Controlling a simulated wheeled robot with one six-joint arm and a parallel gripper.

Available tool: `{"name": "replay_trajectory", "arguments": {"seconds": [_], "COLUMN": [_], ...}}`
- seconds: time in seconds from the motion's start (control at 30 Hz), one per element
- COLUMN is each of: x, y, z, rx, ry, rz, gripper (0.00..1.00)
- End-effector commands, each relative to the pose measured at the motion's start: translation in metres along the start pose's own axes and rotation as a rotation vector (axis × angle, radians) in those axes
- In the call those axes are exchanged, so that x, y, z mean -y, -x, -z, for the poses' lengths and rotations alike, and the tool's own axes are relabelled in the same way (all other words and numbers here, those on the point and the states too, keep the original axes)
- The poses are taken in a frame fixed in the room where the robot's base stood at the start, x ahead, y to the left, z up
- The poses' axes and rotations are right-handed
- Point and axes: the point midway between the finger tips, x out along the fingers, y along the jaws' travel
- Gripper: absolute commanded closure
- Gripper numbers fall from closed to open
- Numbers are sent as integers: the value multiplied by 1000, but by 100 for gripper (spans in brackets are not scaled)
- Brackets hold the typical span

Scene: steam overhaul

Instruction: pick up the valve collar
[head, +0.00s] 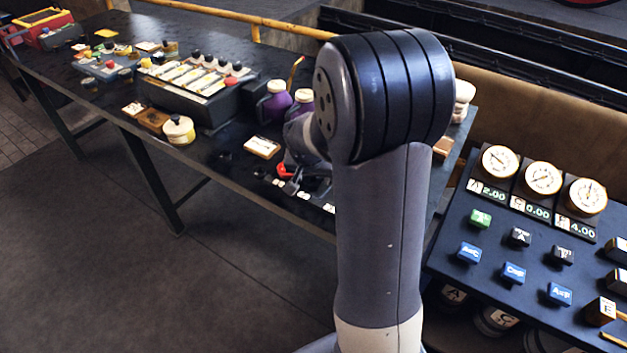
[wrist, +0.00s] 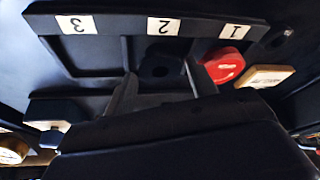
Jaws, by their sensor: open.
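In the wrist view, a dark round piece with a hole (wrist: 160,68) lies in the tray slot labelled 2. It looks like a collar, but I cannot confirm that it is the valve collar. My gripper (wrist: 159,85) is open, with one finger on each side of this piece. I cannot tell whether either finger touches it. A red rounded piece (wrist: 222,65) sits by label 1, just right of the right finger. In the head view, my arm hides most of the tray; the red piece (head: 284,171) shows near my gripper.
The black tray's numbered rim (wrist: 120,24) runs along the top of the wrist view. A pale block (wrist: 264,77) lies right of the red piece. In the head view, purple jars (head: 275,103) stand behind, and a gauge panel (head: 494,250) is at right.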

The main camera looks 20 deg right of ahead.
Motion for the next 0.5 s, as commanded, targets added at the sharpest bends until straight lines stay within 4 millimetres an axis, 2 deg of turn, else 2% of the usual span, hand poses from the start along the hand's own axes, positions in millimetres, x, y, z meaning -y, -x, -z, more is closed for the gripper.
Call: {"name": "replay_trajectory", "arguments": {"seconds": [0.1, 0.37, 0.5], "x": [0, 0, 0], "y": [-8, -9, -9], "z": [0, 0, 0], "rx": [1, -1, 0], "ry": [0, -1, 0], "rz": [0, 1, 1], "gripper": [46, 46, 58]}}
